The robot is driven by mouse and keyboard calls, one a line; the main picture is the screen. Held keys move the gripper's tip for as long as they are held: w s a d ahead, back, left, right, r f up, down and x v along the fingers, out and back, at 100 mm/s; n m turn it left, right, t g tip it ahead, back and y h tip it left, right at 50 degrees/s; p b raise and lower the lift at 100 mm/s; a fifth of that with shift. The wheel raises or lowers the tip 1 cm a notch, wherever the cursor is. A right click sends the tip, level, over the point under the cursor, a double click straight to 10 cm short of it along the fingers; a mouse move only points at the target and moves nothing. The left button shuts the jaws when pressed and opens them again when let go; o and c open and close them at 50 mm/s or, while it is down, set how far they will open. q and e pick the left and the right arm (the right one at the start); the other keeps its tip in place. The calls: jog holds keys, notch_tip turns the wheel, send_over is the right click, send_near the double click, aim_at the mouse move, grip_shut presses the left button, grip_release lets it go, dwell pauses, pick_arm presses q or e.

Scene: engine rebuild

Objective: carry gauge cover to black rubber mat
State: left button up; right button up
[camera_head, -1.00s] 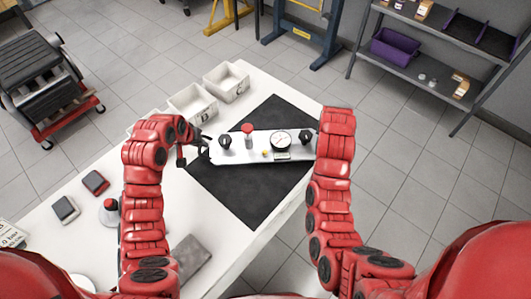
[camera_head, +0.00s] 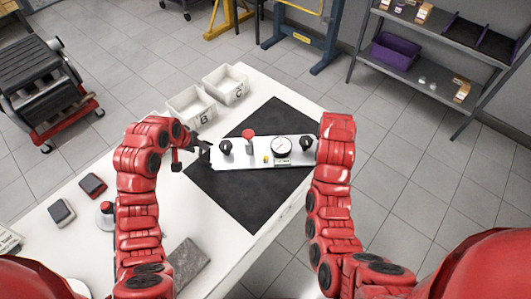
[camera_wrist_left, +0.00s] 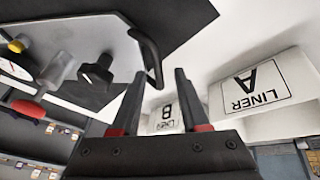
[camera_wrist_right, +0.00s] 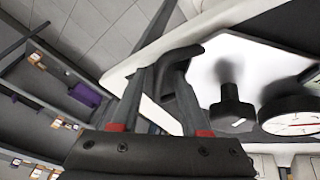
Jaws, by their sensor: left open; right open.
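The gauge cover (camera_head: 262,160) is a white plate with a dial gauge, a red knob, black knobs and a black handle at each end. It appears to lie flat on the black rubber mat (camera_head: 245,203). My left gripper (camera_head: 201,150) is open at its left end; in the left wrist view the fingers (camera_wrist_left: 157,85) straddle the tip of the black handle (camera_wrist_left: 147,48). My right gripper is hidden behind its arm in the head view. In the right wrist view its open fingers (camera_wrist_right: 160,80) are around the other handle (camera_wrist_right: 178,54).
White bins labelled B (camera_head: 193,106) and C (camera_head: 226,84) stand along the far left table edge. A grey slab (camera_head: 187,262) lies near the front. A shelf stands beyond.

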jog(key=v, duration=0.9)
pick_arm(q)
jog(key=v, duration=0.9)
jog(key=shift+r, duration=0.15)
pick_arm(e)
jog(key=v, duration=0.3)
pick_arm(q)
jog(key=shift+s, duration=0.1)
